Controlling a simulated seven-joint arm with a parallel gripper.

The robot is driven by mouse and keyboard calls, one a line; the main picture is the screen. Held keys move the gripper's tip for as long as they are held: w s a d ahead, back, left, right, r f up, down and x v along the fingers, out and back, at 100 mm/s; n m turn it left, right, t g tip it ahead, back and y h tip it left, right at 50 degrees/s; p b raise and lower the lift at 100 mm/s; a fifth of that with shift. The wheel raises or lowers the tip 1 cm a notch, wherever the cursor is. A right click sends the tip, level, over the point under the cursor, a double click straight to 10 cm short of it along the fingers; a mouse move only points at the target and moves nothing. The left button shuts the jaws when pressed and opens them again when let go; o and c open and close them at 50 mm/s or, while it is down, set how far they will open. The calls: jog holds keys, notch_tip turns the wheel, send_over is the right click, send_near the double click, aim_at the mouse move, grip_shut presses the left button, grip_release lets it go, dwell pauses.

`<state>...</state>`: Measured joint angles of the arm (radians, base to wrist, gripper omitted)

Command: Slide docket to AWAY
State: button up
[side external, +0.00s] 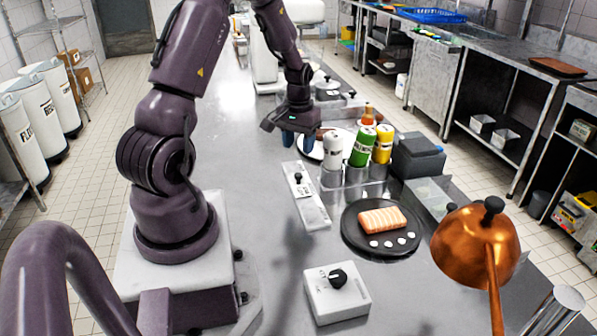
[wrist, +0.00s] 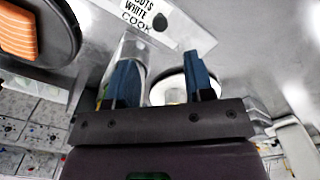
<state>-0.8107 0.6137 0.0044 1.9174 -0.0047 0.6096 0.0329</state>
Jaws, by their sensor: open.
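A pale slide panel (side external: 313,207) lies on the steel counter, with a black knob (side external: 298,178) near its far end. In the wrist view the panel (wrist: 140,17) shows at the top with the lettering "WHITE" and "COOK", and the knob (wrist: 160,22) stands beside it. I cannot make out the word AWAY. My gripper (side external: 297,141) is beyond the panel's far end, pointing down, apart from the knob. Its blue fingers (wrist: 159,62) are open with nothing held between them.
White, green and yellow bottles (side external: 361,146) stand in a rack right of the panel. A black plate (side external: 352,240) holds a salmon fillet (side external: 382,221). A white plate (side external: 315,150) lies by my gripper. The counter left of the panel is clear.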

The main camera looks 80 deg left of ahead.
aim_at(298, 174)
notch_tip(298, 174, down, 9)
jog(key=shift+r, duration=0.1)
dwell(0.3)
grip_shut()
jog(key=d, duration=1.1)
